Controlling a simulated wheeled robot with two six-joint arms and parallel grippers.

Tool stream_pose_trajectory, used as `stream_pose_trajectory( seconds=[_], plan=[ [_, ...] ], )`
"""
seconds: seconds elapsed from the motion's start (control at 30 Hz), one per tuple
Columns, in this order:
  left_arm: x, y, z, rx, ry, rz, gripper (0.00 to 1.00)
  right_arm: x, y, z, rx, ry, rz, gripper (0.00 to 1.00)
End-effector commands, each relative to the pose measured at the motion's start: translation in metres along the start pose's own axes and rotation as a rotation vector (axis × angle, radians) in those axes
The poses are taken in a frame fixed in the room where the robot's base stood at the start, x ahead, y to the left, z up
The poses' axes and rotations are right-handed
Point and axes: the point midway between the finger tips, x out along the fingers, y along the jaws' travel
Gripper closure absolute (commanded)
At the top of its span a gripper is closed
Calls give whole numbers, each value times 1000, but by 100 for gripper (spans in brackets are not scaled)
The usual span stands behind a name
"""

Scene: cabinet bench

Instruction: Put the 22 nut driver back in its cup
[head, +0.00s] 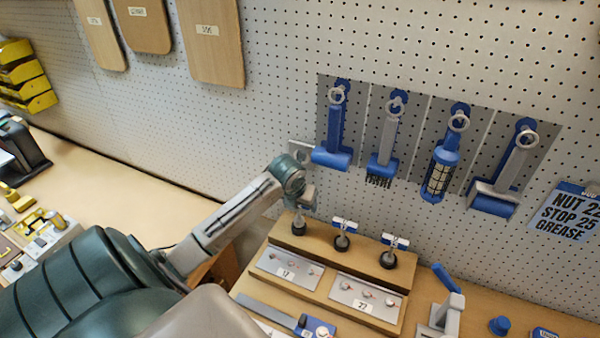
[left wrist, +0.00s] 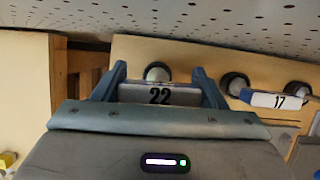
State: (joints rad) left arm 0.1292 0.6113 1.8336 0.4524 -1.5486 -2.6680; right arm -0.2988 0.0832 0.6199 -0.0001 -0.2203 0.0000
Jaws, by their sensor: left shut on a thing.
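My left gripper (head: 305,198) is shut on the 22 nut driver's handle, a light bar marked 22 that shows between the fingers in the left wrist view (left wrist: 160,95). The gripper is above the leftmost dark cup (head: 299,230) on the wooden rack (head: 345,256). The driver's shaft points down at this cup; I cannot tell how deep it sits. The cup also shows behind the handle in the left wrist view (left wrist: 157,72). My right gripper is not in view.
Two other T-handled drivers (head: 342,228) (head: 395,241) stand in cups to the right; one is marked 17 (left wrist: 276,100). Blue-handled tools (head: 333,130) hang on the pegboard behind.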

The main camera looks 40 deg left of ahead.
Motion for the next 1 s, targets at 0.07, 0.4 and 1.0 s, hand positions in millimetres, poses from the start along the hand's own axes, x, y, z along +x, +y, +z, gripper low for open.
stream_pose_trajectory(
  seconds=[0.07, 0.4, 1.0],
  plan=[
    [0, 0, 0, 0, -1, 0, 66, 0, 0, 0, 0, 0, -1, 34],
    [-1, 0, 0, 0, -1, 0, 66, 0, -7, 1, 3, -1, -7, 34],
    [-1, 0, 0, 0, -1, 0, 66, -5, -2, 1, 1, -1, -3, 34]
  ],
)
